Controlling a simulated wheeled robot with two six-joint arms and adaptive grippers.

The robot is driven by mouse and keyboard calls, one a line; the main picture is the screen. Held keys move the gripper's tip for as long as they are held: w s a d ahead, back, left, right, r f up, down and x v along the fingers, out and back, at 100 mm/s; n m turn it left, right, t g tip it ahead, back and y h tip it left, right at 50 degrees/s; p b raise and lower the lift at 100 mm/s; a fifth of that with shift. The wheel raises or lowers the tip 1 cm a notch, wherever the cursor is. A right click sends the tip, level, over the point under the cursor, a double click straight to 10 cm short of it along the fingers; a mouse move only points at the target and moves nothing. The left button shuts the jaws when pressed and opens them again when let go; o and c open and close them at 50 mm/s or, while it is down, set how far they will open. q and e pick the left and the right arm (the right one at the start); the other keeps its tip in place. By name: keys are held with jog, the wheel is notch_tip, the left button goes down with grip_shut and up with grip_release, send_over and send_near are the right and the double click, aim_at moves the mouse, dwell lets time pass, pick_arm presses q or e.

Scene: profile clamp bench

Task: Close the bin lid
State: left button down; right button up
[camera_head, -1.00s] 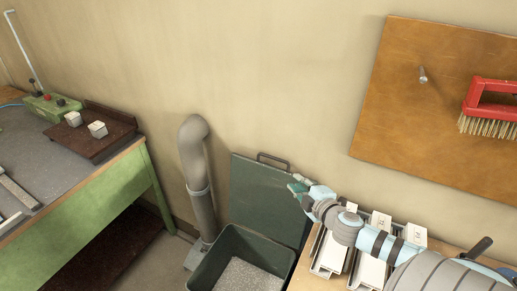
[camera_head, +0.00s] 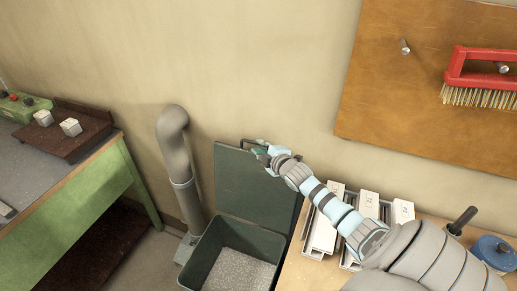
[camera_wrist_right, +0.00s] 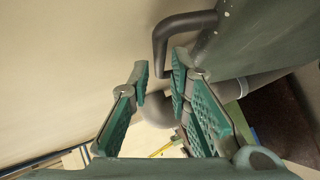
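The dark green bin (camera_head: 206,258) stands on the floor, open, with grey granular material inside. Its lid (camera_head: 240,185) stands raised behind it, against or near the wall. The dark lid handle (camera_head: 248,141) is at the lid's top edge; in the right wrist view the bent handle (camera_wrist_right: 183,27) comes off the lid (camera_wrist_right: 262,35). My right gripper (camera_head: 262,152) is at the handle in the head view. In the wrist view it (camera_wrist_right: 159,75) is open, and the handle's bend shows at the fingertips, in or just past the gap. Contact cannot be told. My left gripper is out of view.
A grey pipe (camera_head: 180,170) rises left of the bin. A green workbench (camera_head: 75,200) stands at the left. A wooden table (camera_head: 310,275) with several narrow trays (camera_head: 322,235) is close on the right. A board with a red brush (camera_head: 480,80) hangs above.

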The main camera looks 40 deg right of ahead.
jog(key=shift+b+x, duration=0.3)
jog(key=shift+x, duration=0.75)
jog(key=shift+s, duration=0.1)
grip_shut()
